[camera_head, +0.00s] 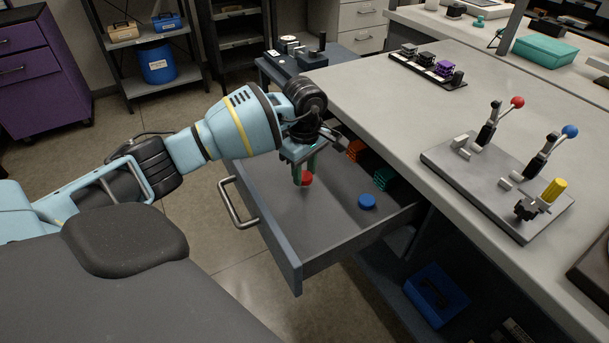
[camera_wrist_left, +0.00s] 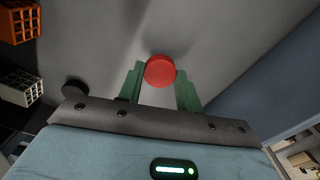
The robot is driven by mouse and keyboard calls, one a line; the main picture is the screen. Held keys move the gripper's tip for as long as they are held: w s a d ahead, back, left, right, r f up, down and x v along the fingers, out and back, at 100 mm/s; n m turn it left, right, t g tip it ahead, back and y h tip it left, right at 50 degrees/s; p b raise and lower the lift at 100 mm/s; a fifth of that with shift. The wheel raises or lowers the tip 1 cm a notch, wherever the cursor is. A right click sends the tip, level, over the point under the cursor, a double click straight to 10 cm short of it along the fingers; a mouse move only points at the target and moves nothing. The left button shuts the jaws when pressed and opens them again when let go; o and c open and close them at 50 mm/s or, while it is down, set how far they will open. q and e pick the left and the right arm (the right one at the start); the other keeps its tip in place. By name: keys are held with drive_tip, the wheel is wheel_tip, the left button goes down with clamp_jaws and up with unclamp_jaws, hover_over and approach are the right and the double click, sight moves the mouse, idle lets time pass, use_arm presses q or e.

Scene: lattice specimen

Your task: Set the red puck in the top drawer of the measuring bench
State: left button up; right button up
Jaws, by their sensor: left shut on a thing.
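The red puck (camera_head: 306,178) is between the green fingers of my left gripper (camera_head: 304,172), inside the open top drawer (camera_head: 318,222) of the measuring bench (camera_head: 390,110). In the left wrist view, the red puck (camera_wrist_left: 160,71) sits between the fingertips of my left gripper (camera_wrist_left: 160,82), which is shut on it. The puck is low over the grey drawer floor; I cannot tell whether it touches the floor. My right gripper is not in view.
A blue puck (camera_head: 367,201) lies in the drawer to the right. Orange (camera_head: 355,149) and green (camera_head: 383,178) lattice blocks are at the drawer's back. The drawer handle (camera_head: 238,204) sticks out at the left. Bare drawer floor lies in front of the blue puck.

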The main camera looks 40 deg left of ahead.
sight(304, 175)
use_arm(q)
drive_tip(key=shift+f, duration=1.05)
drive_tip(key=shift+f, duration=0.15)
drive_tip(key=o, duration=1.2)
wheel_tip(304, 175, up, 12)
drive_tip(key=shift+r, duration=0.15)
